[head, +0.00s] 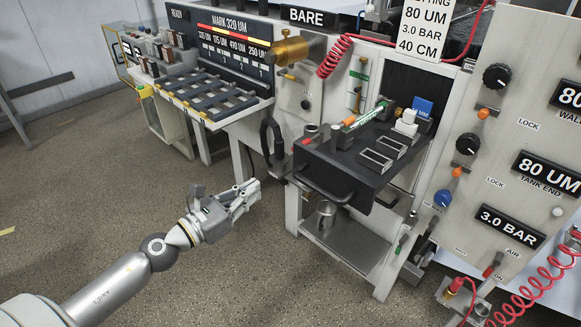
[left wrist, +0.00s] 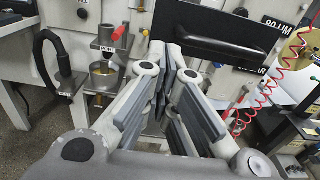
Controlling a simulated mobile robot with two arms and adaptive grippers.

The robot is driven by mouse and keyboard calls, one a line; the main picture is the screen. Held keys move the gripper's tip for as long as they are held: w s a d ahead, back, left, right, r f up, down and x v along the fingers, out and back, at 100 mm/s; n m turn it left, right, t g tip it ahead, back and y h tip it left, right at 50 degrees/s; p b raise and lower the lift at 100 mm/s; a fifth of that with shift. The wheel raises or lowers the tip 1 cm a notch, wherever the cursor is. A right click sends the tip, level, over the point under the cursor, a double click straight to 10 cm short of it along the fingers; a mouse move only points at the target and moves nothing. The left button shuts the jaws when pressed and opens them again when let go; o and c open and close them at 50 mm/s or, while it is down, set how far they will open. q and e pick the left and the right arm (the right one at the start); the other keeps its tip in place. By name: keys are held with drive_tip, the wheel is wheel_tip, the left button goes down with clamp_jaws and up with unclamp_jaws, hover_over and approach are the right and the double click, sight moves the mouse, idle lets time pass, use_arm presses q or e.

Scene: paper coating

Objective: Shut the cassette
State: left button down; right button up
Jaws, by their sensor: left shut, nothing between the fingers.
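The cassette appears to be the black drawer-like tray (head: 345,172) that sticks out of the pale machine below the BARE sign. A curved handle (head: 322,190) is on its front face. Small blocks, slotted pieces and a green-and-white tube with an orange end sit on its top. In the left wrist view the black front with its handle (left wrist: 225,47) shows beyond my fingers. My left gripper (head: 250,188) is shut and empty, to the left of the tray front and apart from it. Its fingers also fill the middle of the left wrist view (left wrist: 172,75). My right gripper is out of view.
A black hose loop (head: 268,150) hangs on the machine between gripper and tray. A metal cup (head: 326,212) is below the tray. A slotted rack (head: 215,97) stands at the left. A control panel (head: 520,130) with knobs and red coiled hoses is at right. The floor at left is clear.

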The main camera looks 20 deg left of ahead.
sight(297, 162)
use_arm(q)
drive_tip(key=p+x, duration=0.4)
drive_tip(key=x, duration=0.7)
drive_tip(key=shift+w+r, duration=0.1)
drive_tip(key=shift+w, duration=0.05)
drive_tip(key=shift+x, duration=0.8)
drive_tip(key=shift+d, duration=0.1)
drive_tip(key=shift+w, duration=0.15)
